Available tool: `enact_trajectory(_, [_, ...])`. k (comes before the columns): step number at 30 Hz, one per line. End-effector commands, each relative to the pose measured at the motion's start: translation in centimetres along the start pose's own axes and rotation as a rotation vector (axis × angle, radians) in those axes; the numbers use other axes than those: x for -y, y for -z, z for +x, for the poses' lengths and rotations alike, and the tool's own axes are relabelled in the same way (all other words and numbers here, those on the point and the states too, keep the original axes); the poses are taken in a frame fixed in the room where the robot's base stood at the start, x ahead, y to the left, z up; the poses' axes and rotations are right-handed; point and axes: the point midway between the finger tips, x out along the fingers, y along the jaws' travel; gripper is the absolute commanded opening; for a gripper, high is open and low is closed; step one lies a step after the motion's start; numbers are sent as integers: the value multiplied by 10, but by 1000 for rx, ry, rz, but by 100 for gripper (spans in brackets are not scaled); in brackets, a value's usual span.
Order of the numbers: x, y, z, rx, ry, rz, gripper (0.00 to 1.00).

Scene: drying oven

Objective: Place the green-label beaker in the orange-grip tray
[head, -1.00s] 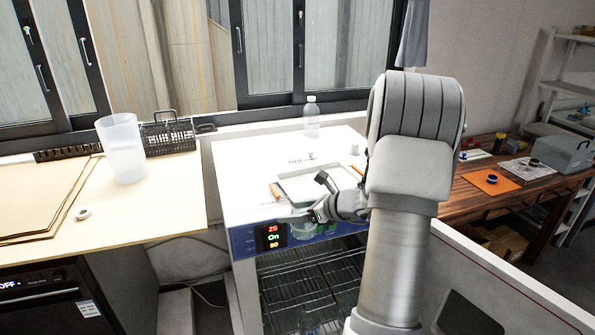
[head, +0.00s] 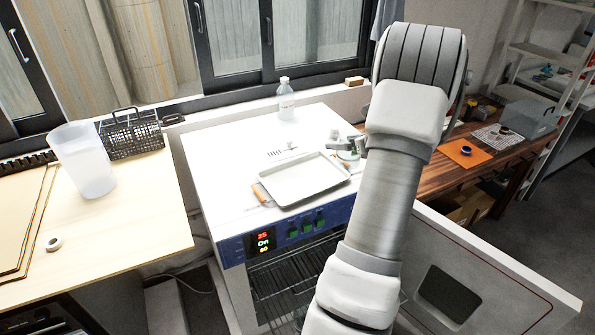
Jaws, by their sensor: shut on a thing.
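The orange-grip tray (head: 285,200) is a pale, shallow, empty-looking tray on the white top of the drying oven. Its left orange grip (head: 262,194) shows; its right side is partly covered. My gripper (head: 350,146) is small and mostly hidden behind my arm, over the oven top at the tray's back right. It is shut on a clear beaker (head: 346,155), which shows only in part at the tray's right edge. Its label cannot be made out, and I cannot tell whether it touches the tray or oven top.
A clear bottle (head: 286,104) stands at the back of the oven top (head: 215,150). A large translucent jug (head: 84,165) and a black basket (head: 131,136) stand on the left bench. The oven door (head: 490,270) hangs open at the right.

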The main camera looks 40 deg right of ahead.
Motion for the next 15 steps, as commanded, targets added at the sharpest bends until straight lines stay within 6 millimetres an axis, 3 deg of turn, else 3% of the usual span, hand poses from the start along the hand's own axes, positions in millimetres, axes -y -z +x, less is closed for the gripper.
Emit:
enact_trajectory(4, [3, -1, -1, 1, 8, 5, 25])
enact_trajectory(7, [-5, 1, 9, 1, 7, 6, 25])
enact_trajectory(15, [-47, 12, 66, -1, 4, 7, 25])
